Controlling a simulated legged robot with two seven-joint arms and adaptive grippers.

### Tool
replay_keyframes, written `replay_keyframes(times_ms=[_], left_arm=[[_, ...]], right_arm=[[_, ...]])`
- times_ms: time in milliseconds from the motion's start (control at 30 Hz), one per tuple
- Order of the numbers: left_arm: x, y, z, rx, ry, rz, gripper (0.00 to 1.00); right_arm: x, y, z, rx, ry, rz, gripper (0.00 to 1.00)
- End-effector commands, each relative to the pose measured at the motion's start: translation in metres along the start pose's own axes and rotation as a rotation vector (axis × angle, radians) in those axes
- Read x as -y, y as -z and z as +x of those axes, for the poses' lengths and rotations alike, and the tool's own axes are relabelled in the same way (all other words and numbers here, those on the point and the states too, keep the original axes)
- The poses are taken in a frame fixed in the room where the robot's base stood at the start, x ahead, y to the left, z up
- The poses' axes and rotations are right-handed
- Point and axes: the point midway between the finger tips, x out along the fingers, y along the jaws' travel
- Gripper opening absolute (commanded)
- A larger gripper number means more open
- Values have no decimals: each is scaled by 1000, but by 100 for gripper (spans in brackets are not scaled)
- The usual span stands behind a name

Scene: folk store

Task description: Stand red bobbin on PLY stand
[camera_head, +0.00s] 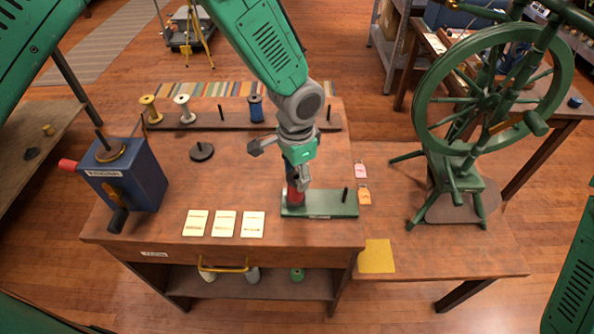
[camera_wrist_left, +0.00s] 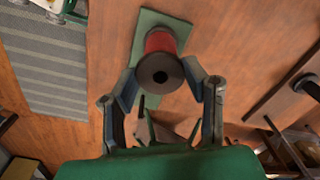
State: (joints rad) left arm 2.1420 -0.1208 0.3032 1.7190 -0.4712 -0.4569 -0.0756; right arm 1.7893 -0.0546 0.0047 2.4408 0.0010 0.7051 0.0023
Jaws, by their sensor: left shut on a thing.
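The red bobbin (camera_head: 293,195) stands upright at the left end of the green PLY stand (camera_head: 322,211), and its dark end faces the camera in the left wrist view (camera_wrist_left: 160,72). My left gripper (camera_head: 299,181) is shut on the bobbin, with one finger on each side of it in the left wrist view (camera_wrist_left: 162,85). The bobbin's lower end meets or nearly meets the stand. The left peg is hidden, so I cannot tell how far the bobbin is down on it. The right peg (camera_head: 346,194) of the stand is bare. My right gripper is not in view.
Behind is a rack (camera_head: 235,122) with yellow, white and blue bobbins and bare pegs. A blue box with a crank (camera_head: 130,178) stands at left, near a black disc (camera_head: 202,152). Cards (camera_head: 224,224) lie in front. A green spinning wheel (camera_head: 455,185) stands right.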

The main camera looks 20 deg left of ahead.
Motion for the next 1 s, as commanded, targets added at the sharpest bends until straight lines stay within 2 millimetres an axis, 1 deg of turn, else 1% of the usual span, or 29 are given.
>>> replay_keyframes(times_ms=[200,467,500,533,867,1000], left_arm=[[-1,1,9,-1,0,1,17],[-1,1,8,-2,0,1,17],[-1,1,8,-2,0,1,54],[-1,1,8,-2,0,1,64],[0,0,7,-1,0,0,64],[0,1,-6,-3,1,-1,64]], right_arm=[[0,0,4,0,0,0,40],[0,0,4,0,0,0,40],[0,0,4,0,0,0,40],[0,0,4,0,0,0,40],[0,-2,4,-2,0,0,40],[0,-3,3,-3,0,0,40]])
